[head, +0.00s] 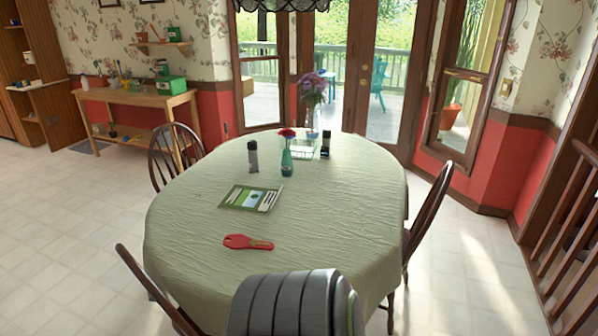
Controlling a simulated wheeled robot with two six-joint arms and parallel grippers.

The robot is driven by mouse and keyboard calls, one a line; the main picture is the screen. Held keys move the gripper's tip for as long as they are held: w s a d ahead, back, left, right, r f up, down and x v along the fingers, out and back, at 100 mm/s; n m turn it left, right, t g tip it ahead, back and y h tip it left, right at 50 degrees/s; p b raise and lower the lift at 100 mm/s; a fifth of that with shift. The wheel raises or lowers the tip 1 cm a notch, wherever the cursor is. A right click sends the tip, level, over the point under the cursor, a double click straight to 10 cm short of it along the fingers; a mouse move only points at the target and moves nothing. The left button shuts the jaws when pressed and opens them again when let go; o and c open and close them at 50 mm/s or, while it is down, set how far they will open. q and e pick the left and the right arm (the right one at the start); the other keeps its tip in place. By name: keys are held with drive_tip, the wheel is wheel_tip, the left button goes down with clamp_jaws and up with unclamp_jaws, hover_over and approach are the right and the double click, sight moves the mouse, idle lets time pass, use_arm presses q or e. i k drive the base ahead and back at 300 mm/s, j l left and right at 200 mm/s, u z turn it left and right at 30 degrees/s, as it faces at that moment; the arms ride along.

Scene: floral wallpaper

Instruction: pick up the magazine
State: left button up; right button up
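A magazine (250,198) with a green and white cover lies flat on the table, left of its middle. Nothing covers it. The oval table (340,220) has a pale green cloth. Neither of my grippers shows in the head view.
A red handled object (248,242) lies nearer than the magazine. Chairs (428,215) surround the table. A grey ribbed shape hides part of the near edge.

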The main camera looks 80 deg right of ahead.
sight(260, 201)
drive_tip(key=z, duration=2.4)
drive_tip(key=u, duration=3.45)
drive_tip(key=z, duration=3.45)
